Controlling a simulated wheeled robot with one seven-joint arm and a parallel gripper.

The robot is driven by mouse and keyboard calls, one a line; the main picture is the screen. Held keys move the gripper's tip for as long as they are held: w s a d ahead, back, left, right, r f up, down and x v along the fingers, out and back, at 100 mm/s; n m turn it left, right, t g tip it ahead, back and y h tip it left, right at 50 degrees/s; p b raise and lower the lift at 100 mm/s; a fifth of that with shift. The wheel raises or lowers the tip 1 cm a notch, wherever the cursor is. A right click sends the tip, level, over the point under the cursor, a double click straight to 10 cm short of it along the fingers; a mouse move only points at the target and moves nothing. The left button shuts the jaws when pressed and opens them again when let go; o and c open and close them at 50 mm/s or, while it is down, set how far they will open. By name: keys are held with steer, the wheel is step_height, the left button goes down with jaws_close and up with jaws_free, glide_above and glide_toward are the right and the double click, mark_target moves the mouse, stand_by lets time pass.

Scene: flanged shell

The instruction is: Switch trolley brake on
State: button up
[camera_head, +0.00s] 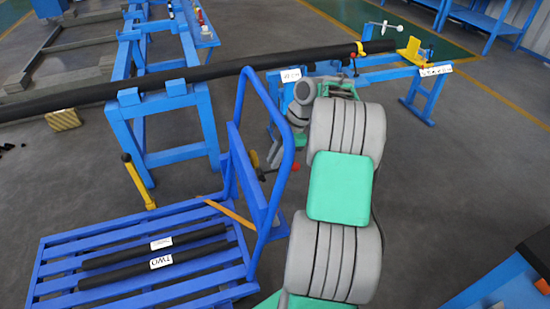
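The blue slatted trolley (150,262) stands at the lower left, with its blue tubular push handle (290,130) rising on its right side. A lever with a red knob (293,167) shows at the handle frame, near a small yellow and black part (255,160). A yellow lever with a black top (138,182) stands tilted at the trolley's back edge. I cannot tell for sure which is the brake. My gripper (277,153) is just behind the handle's right bar, close to the red knob. Its fingers are small and partly hidden, so contact and opening are unclear.
Two dark bars with white labels (161,262) lie on the trolley. A long black pipe (220,68) crosses behind on blue trestles (165,105). A blue bench with a dark top (500,285) is at the lower right. Grey floor (440,170) is clear right of my arm.

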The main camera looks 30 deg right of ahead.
steer(key=o, duration=0.7)
steer(key=shift+r, duration=0.1)
steer(key=p+v, duration=0.3)
steer(key=v, duration=0.4)
steer(key=shift+d+r, duration=0.15)
steer(key=shift+r, duration=0.15)
